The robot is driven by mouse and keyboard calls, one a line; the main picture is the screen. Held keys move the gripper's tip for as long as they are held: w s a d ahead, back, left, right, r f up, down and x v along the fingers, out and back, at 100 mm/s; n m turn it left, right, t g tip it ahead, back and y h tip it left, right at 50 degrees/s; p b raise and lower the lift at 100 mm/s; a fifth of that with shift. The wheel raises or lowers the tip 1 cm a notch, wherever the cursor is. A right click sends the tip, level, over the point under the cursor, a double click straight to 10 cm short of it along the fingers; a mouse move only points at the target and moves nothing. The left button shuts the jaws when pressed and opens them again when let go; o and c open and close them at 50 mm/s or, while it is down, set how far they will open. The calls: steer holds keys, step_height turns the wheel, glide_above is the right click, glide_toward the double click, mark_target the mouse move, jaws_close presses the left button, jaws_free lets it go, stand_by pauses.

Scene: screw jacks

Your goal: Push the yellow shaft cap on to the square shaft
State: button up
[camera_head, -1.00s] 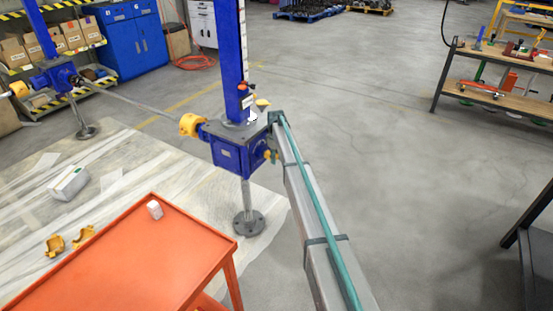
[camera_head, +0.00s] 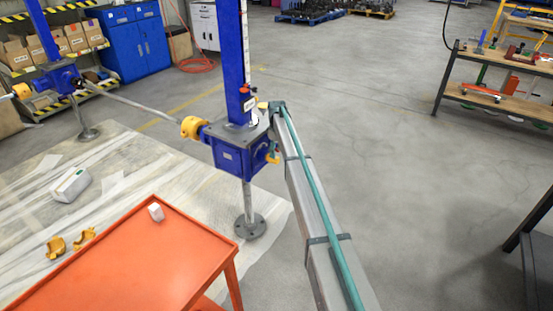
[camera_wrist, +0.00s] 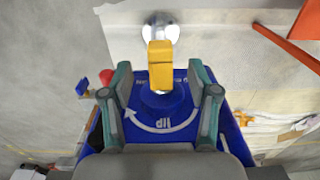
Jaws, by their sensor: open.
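A blue screw jack (camera_head: 232,157) stands on a round grey foot at the middle of the head view. The yellow shaft cap (camera_head: 272,158) shows small at the jack's right side, partly hidden; it also shows in the wrist view (camera_wrist: 160,66). There it sits in front of the blue housing with the curved arrow (camera_wrist: 165,110). The square shaft is not clearly visible. My gripper (camera_wrist: 160,72) is open, with one teal finger on each side of the yellow cap and visible gaps between. In the head view my gripper (camera_head: 275,150) is mostly hidden beside the jack.
A yellow coupling (camera_head: 193,127) joins a long rod to the jack's left.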

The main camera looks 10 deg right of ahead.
mark_target(277, 157)
step_height(277, 157, up, 6)
stand_by(0.4)
steer(key=s+d+f+m+g, duration=0.1)
steer(key=s+f+m, duration=0.2)
steer(key=s+f, duration=0.9)
steer(key=s+d+f+m, duration=0.1)
steer(key=s+f+m, duration=0.2)
steer(key=s+f, duration=0.85)
steer(key=s+d+f+m+g, duration=0.15)
steer(key=s+f, duration=0.35)
steer(key=s, duration=1.3)
steer(key=s+f+m+g, duration=0.1)
steer(key=s+f+g, duration=0.1)
steer(key=s, duration=1.9)
steer(key=s+f+m+g+p, duration=0.1)
steer(key=s+f, duration=0.3)
steer(key=s, duration=1.8)
steer(key=shift+s+d+f+m+g, duration=0.25)
steer(key=shift+d+m+g, duration=0.1)
steer(key=shift+g, duration=0.3)
